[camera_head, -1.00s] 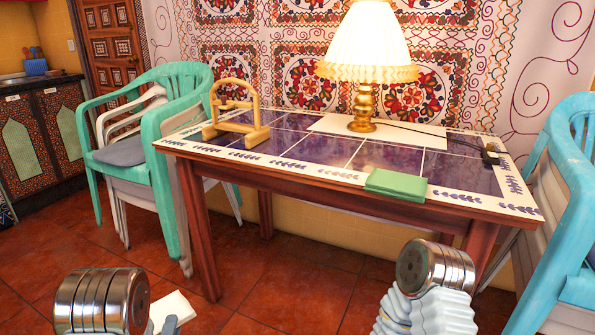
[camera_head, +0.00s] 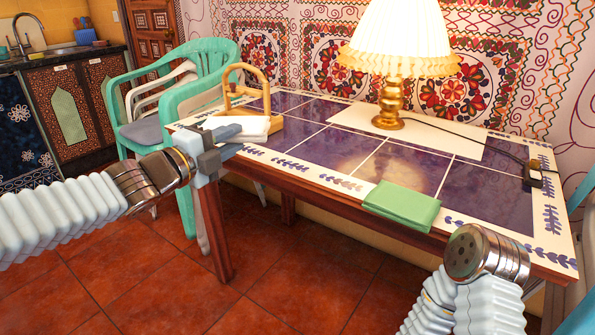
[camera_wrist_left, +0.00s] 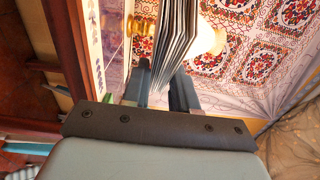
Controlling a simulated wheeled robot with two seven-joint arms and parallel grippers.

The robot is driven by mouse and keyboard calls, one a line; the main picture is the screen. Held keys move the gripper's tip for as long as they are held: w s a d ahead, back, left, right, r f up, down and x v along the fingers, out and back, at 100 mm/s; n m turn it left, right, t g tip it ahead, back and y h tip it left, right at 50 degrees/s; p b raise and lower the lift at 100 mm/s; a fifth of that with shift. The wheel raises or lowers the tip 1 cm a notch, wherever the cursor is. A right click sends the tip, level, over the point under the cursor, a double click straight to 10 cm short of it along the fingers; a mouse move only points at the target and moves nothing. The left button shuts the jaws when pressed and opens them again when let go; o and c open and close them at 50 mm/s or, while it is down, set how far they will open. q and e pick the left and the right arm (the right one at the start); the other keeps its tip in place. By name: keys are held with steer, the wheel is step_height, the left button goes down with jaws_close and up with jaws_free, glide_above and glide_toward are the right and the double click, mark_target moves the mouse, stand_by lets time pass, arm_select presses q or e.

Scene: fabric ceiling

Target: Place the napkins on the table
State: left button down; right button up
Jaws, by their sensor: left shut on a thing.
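My left gripper (camera_head: 228,142) is shut on a white napkin stack (camera_head: 245,126), held at the table's left front corner, in front of the wooden napkin holder (camera_head: 247,92). In the left wrist view the stack (camera_wrist_left: 173,45) shows edge-on as several thin layers between the fingers (camera_wrist_left: 160,92). Whether the stack touches the table is unclear. A folded green napkin (camera_head: 402,205) lies flat at the front edge of the tiled table (camera_head: 405,168). Of my right arm only the wrist joint shows at lower right; its gripper is out of sight.
A lit lamp (camera_head: 392,95) stands on the table towards the back, its black cord (camera_head: 470,142) running right. Stacked plastic chairs (camera_head: 180,100) stand left of the table. The tiles in the table's middle are clear.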

arm_select(q)
steer(key=w+d+f+b, duration=0.1)
steer(key=w+d+f, duration=0.1)
steer(key=d+f, duration=0.2)
steer(key=w+d+f+b, duration=0.1)
steer(key=d+f, duration=0.3)
steer(key=w+d+f+b, duration=0.1)
steer(key=w+d+f, duration=0.1)
steer(key=d+f, duration=0.2)
steer(key=shift+w+f, duration=0.15)
steer(key=shift+w, duration=0.15)
steer(key=shift+a+f, duration=0.1)
steer(key=shift+f, duration=0.15)
steer(key=shift+f+b, duration=0.15)
steer(key=shift+b, duration=0.2)
steer(key=c, duration=0.9)
jaws_free()
